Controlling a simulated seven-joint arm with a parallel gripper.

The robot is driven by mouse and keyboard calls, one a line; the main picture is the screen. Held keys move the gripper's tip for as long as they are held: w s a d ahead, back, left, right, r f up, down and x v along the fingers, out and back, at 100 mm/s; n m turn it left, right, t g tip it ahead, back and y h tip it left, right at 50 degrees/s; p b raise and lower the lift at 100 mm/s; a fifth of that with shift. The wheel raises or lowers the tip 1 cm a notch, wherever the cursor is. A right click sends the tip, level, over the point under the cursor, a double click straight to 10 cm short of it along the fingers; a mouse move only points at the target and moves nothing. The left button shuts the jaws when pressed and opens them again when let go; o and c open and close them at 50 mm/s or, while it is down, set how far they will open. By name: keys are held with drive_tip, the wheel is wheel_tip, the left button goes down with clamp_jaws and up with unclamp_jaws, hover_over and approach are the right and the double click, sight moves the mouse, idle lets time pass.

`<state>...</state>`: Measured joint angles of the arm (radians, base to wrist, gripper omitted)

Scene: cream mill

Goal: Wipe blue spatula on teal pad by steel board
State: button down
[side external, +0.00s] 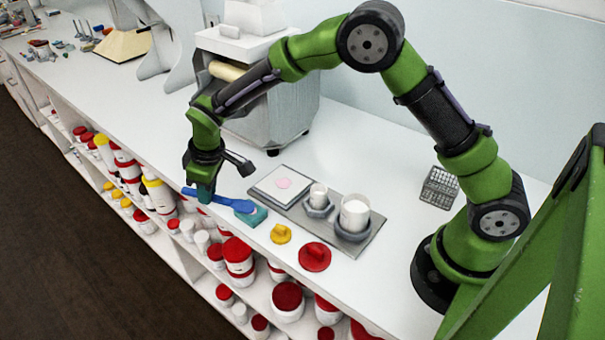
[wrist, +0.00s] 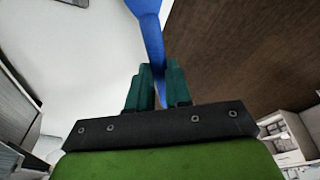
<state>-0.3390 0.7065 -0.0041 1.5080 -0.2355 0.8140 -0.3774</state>
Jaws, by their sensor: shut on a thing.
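The blue spatula (side external: 221,200) is held by its handle in my gripper (side external: 205,192), near the front edge of the counter. Its head reaches right, over the teal pad (side external: 256,216); I cannot tell whether it touches the pad. In the wrist view the blue spatula (wrist: 154,40) runs up from between the teal fingertips of my gripper (wrist: 158,82), which are shut on it.
A yellow lid (side external: 281,234) and a red lid (side external: 314,257) lie in front of the board. A grey mill (side external: 262,100) stands behind my gripper. A wire rack (side external: 438,187) is at the right. Shelves of jars lie below the counter's front edge.

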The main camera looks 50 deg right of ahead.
drive_tip(key=shift+r, duration=0.15)
drive_tip(key=shift+w+v, duration=0.2)
drive_tip(key=shift+v, duration=0.75)
drive_tip(key=shift+w+v, duration=0.2)
drive_tip(key=shift+v, duration=0.75)
drive_tip(key=shift+w+v, duration=0.25)
drive_tip(key=shift+v, duration=0.65)
drive_tip(key=shift+r, duration=0.2)
